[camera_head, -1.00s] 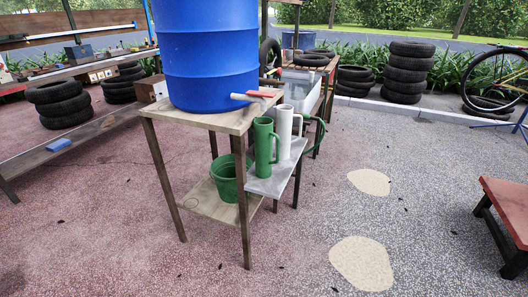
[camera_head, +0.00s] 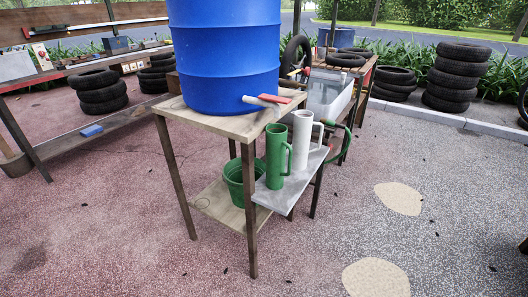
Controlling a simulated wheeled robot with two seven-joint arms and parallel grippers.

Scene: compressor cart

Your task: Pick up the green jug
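The green jug (camera_head: 276,156) is a tall cylinder with a handle on its right side. It stands upright on a small grey side shelf (camera_head: 272,199) of the wooden stand. A white jug (camera_head: 302,141) of similar shape stands upright just behind it to the right, with its handle also on the right. Neither of my grippers shows in the head view.
A big blue barrel (camera_head: 222,60) with a red-handled tap (camera_head: 272,99) stands on the wooden stand (camera_head: 205,121). A green bucket (camera_head: 236,182) sits on its lower shelf. Tyre stacks (camera_head: 456,77) stand at the back right. Open paved ground lies in front and to the right.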

